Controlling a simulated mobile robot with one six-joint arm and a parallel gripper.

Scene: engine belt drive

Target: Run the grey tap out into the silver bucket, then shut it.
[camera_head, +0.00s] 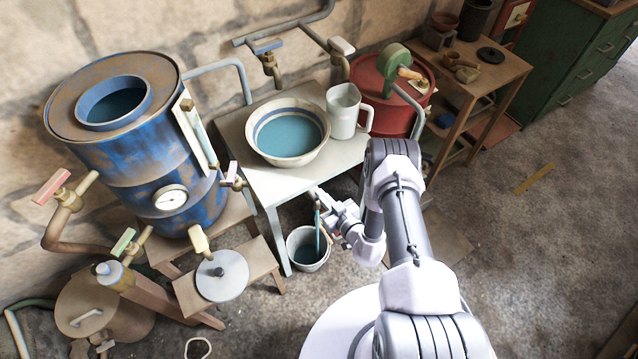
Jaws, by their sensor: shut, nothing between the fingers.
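My gripper (332,212) is shut and empty, close to the right of this tap. I cannot tell whether it touches the tap. Another tap with a pale grey handle (342,46) is on the wall pipe, with no stream visible.
A white table (240,140) holds a basin (287,132) of water and a white jug (345,111). A blue barrel (140,150) with several taps stands left. A stool with a round lid (222,276) is left of the bucket. Floor at right is open.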

